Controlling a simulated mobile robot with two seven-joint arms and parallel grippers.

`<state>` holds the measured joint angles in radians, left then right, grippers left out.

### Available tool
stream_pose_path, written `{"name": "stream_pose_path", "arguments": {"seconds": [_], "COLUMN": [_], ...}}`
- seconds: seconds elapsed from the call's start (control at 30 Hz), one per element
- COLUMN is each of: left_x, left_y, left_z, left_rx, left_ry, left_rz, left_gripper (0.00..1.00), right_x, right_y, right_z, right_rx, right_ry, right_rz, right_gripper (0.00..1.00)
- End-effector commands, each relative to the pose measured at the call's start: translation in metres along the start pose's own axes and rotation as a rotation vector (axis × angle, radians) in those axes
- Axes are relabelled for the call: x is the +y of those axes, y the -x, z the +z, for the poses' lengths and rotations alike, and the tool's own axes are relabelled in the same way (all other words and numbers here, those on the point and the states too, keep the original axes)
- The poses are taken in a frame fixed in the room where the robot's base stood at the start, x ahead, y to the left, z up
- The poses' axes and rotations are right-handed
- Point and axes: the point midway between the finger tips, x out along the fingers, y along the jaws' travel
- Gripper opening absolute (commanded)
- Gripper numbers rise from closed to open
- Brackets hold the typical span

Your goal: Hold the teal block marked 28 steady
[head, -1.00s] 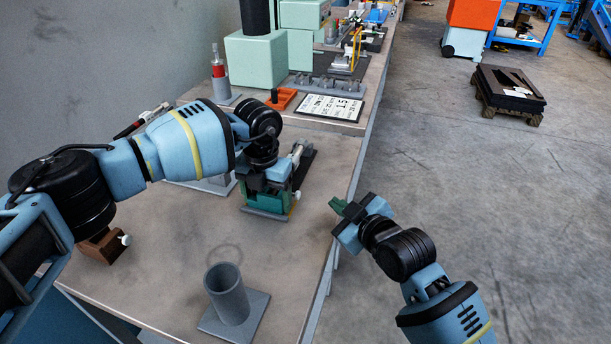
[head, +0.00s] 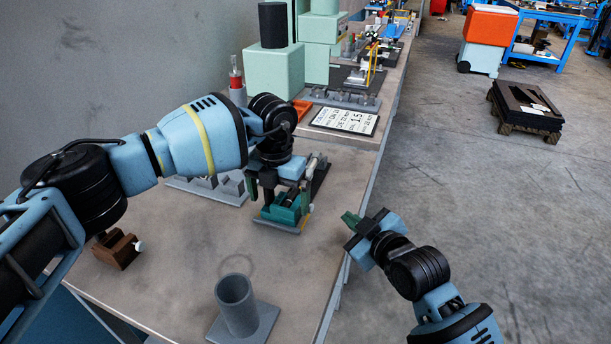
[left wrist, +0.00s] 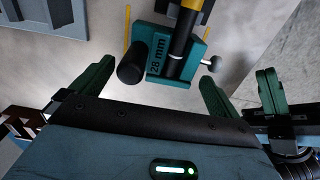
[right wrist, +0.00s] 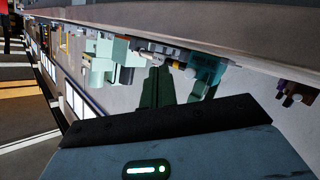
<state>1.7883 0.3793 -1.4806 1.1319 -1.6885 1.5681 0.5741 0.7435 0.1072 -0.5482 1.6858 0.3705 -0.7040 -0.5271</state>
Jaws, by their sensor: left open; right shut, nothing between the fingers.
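The teal block marked 28 (head: 284,214) sits on a grey base plate on the bench; its "28 mm" mark shows in the left wrist view (left wrist: 158,58).
A grey tube on a square base (head: 238,305) stands at the near bench edge. A brown block with a white knob (head: 116,250) is at left. A printed sign (head: 345,120) and mint-green boxes (head: 272,75) stand farther back. Bare bench lies between block and tube.

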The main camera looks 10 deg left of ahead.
Motion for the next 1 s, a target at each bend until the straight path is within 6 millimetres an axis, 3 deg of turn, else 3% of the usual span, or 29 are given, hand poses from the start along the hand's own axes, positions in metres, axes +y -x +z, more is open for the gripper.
{"name": "stream_pose_path", "arguments": {"seconds": [0.2, 0.4, 0.87, 1.0], "left_x": [0.0, 0.0, 0.0, 0.004], "left_y": [0.046, 0.073, 0.083, 0.081], "left_z": [0.001, 0.0, 0.0, 0.006], "left_rx": [-0.003, 0.0, 0.0, -0.036], "left_ry": [0.0, 0.0, 0.001, 0.026], "left_rz": [-0.001, 0.0, -0.004, -0.061], "left_gripper": [1.0, 1.0, 1.0, 1.0], "right_x": [0.0, 0.0, 0.0, 0.009], "right_y": [0.0, 0.0, 0.0, 0.003], "right_z": [0.0, 0.0, 0.002, 0.03], "right_rx": [0.0, 0.0, -0.002, -0.038], "right_ry": [0.0, 0.0, 0.0, -0.001], "right_rz": [0.0, 0.0, 0.001, 0.024], "right_gripper": [0.0, 0.0, 0.0, 0.0]}}
